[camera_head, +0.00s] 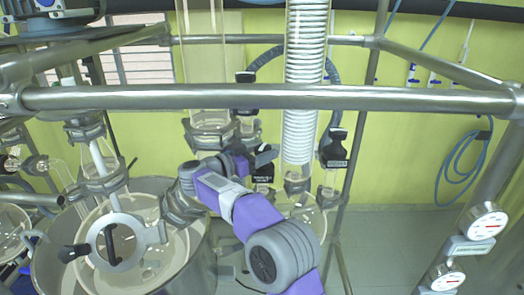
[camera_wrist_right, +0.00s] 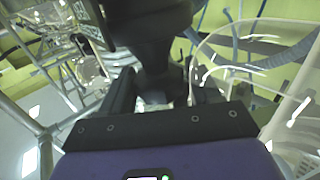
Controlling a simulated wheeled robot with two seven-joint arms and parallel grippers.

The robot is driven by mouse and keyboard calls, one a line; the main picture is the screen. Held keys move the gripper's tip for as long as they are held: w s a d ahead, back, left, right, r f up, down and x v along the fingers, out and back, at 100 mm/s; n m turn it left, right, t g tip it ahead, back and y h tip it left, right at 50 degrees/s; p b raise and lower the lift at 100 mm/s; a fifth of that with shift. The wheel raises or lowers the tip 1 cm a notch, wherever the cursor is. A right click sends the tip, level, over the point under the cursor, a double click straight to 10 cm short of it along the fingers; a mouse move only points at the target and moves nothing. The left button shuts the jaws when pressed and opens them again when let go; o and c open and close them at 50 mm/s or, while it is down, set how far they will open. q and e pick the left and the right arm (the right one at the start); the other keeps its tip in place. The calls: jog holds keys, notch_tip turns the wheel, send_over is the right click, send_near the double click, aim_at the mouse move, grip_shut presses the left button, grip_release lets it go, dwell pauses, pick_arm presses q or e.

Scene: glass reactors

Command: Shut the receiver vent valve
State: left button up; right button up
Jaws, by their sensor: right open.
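My right arm, purple and grey, reaches up from the bottom centre of the head view. Its dark gripper (camera_head: 258,156) is among the black valve parts below the glass column. In the right wrist view the open jaws (camera_wrist_right: 160,92) stand on either side of a black part (camera_wrist_right: 155,50), which looks like a valve handle; contact cannot be told. A black tagged valve part (camera_head: 263,178) shows just below the gripper in the head view. Another black tagged valve (camera_head: 335,150) is to the right. The tags are too small to read, so I cannot tell which is the receiver vent valve.
A steel rail (camera_head: 270,97) crosses in front of the glassware. The coiled condenser (camera_head: 305,60) stands just right of the gripper. A large glass vessel (camera_head: 145,245) in a metal bath is at lower left. Pressure gauges (camera_head: 487,225) are at right. Open floor lies at centre right.

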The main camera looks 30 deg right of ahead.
jog(key=n+t+b, duration=0.1)
jog(key=d+n+t+b, duration=0.1)
jog(key=t+b, duration=0.1)
jog(key=shift+t+y, duration=0.3)
jog(key=shift+y, duration=0.1)
jog(key=shift+n+t+y+b, duration=0.3)
jog(key=shift+n+t+b, duration=0.05)
jog(key=shift+n+t, duration=0.35)
jog(key=n+t+y, duration=0.1)
jog(key=n+t+b, duration=0.1)
jog(key=t, duration=0.1)
jog(key=shift+s+a+r+y, duration=0.1)
jog(key=shift+r+y, duration=0.1)
jog(key=shift+y, duration=0.2)
jog(key=n+t+y, duration=0.2)
jog(key=shift+t+y, duration=0.3)
jog(key=shift+t, duration=0.1)
jog(key=shift+w+a+n, duration=0.1)
jog(key=shift+w+n, duration=0.1)
jog(key=shift+n, duration=0.2)
